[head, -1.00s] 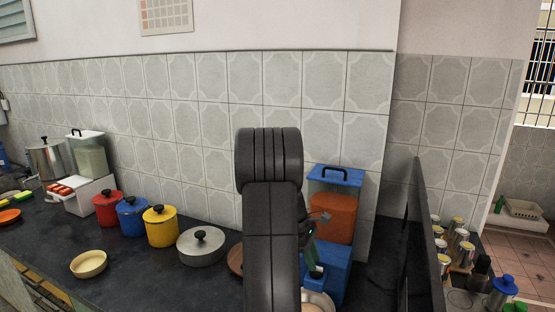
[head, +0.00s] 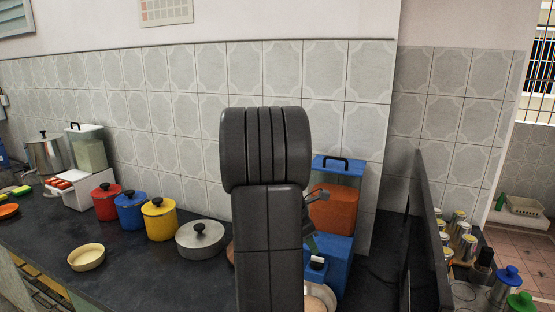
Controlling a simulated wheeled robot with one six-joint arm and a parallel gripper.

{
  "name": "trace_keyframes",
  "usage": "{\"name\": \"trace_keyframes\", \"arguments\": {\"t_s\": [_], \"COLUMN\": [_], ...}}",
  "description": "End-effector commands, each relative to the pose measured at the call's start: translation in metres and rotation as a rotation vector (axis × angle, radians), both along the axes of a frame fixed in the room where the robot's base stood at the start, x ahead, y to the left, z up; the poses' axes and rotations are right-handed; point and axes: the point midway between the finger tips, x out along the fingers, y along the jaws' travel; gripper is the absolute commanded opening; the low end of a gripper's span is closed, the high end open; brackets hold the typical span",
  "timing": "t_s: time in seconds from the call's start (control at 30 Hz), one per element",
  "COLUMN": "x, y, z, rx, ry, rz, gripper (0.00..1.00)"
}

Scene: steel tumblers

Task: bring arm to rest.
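My dark arm (head: 270,190) stands upright in the middle of the head view, in front of the counter. Behind its right edge a small grey part (head: 315,196) sticks out, which looks like a piece of my gripper. The fingertips cannot be made out, and I cannot tell whether they hold anything. Several steel tumblers (head: 458,219) stand at the right, beyond a dark upright panel, well apart from my arm.
On the dark counter (head: 140,245) stand a cream bowl (head: 86,257), red (head: 106,203), blue (head: 130,212) and yellow (head: 159,220) pots, and a grey lidded pan (head: 201,239). A blue-lidded container (head: 338,205) is close behind my arm. The dark panel (head: 428,230) rises at right.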

Motion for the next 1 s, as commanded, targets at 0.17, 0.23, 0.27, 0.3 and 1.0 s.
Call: {"name": "trace_keyframes", "arguments": {"t_s": [0.17, 0.23, 0.27, 0.3, 1.0], "x": [-0.003, -0.005, -0.005, -0.006, -0.010], "y": [0.014, 0.019, 0.021, 0.023, 0.033], "z": [0.034, 0.046, 0.051, 0.057, 0.083], "rx": [0.000, 0.001, 0.001, 0.001, 0.001], "ry": [-0.003, -0.004, -0.004, -0.002, 0.001], "rz": [0.000, 0.001, 0.001, 0.000, -0.004], "gripper": [0.32, 0.32, 0.32, 0.32, 0.32]}}
